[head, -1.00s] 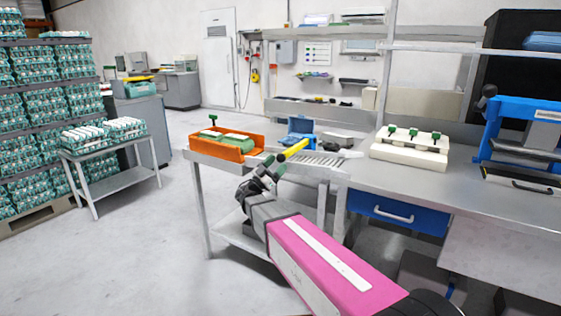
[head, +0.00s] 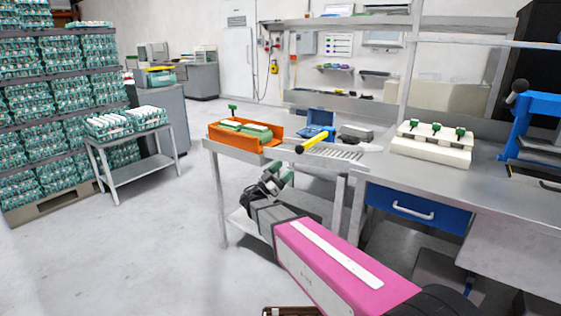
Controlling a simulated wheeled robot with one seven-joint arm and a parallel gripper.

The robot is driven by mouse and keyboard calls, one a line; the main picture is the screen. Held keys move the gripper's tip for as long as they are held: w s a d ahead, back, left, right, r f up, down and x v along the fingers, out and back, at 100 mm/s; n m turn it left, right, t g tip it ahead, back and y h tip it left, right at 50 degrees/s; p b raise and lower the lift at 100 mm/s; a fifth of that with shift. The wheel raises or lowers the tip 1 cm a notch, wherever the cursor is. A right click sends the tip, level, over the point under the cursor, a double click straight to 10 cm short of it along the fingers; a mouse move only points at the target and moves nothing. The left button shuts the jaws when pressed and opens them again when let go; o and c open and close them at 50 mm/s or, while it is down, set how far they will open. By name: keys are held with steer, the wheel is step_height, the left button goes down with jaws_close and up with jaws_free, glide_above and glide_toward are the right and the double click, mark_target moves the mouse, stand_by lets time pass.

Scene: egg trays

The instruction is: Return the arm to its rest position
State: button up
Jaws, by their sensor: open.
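My pink and grey arm reaches from the lower right towards the side table (head: 285,152). My gripper (head: 279,177), dark with green parts, is at the arm's far end, in front of and below the table's front edge in the picture. It is small and partly hidden by the wrist. It looks apart from the table and the things on it. I see nothing held in it. Its jaws are open.
An orange tray (head: 270,152), a yellow-handled tool (head: 312,142) and a blue box (head: 320,118) sit on the side table. The workbench (head: 480,186) with a white block (head: 432,154) stands right. An egg-tray stand (head: 150,166) stands left. Floor between is clear.

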steer(key=s+d+f+n+g+y, duration=0.3)
steer(key=d+f+g+y, duration=0.1)
steer(key=d+f, duration=0.4)
steer(key=s+d+f+n+g+y, duration=0.4)
steer(key=d+f+g, duration=0.15)
steer(key=d, duration=0.45)
steer(key=s+f+n+g+y, duration=0.2)
steer(key=s+f+n+y, duration=0.5)
steer(key=s+f+y, duration=0.3)
steer(key=shift+s+a+f+n+y, duration=0.3)
steer(key=shift+s+y, duration=0.6)
steer(key=shift+y, duration=1.1)
steer(key=shift+r, duration=0.1)
